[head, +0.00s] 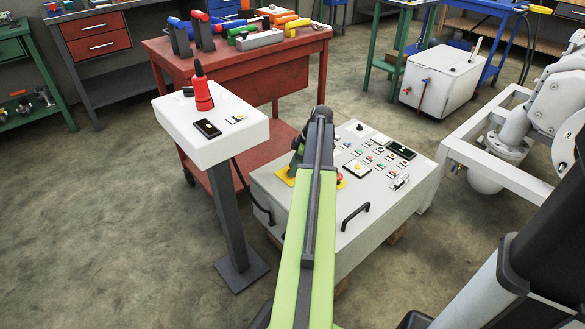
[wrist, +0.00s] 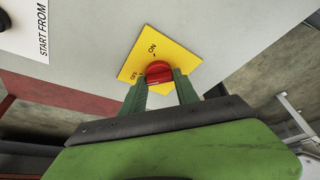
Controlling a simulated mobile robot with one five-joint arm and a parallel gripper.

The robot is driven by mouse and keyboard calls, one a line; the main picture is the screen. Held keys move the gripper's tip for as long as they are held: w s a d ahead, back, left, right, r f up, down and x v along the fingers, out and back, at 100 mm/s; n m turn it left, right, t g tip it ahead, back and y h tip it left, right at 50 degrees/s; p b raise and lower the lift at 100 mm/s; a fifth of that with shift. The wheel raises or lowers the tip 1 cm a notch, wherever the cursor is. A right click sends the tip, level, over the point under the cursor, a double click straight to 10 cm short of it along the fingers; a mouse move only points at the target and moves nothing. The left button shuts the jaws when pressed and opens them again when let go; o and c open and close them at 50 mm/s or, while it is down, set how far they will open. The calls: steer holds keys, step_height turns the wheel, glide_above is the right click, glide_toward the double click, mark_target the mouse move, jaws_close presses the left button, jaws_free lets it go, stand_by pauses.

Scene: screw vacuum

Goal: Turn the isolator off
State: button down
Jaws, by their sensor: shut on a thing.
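The isolator is a red rotary knob (wrist: 158,70) on a yellow plate (wrist: 150,42) marked ON and OFF, in the wrist view. My gripper (wrist: 160,80) has its two green fingers on either side of the knob and is shut on it. The plate is on the light grey face of the control cabinet (head: 330,245). In the head view a bit of yellow plate (head: 286,178) shows beside my arm, which hides the knob. I cannot tell exactly which mark the knob points to.
The cabinet top has several buttons, a black handle (head: 355,216) and a red stop button (head: 341,181). A red workbench (head: 260,60) with tools is behind. Grey floor at the left front is clear.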

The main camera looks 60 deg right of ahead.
steer(key=shift+w+d, duration=0.1)
steer(key=shift+w, duration=0.05)
steer(key=c, duration=0.9)
jaws_free()
steer(key=p+v, duration=1.6)
steer(key=v, duration=0.1)
steer(key=shift+r, duration=0.15)
steer(key=shift+s, duration=0.25)
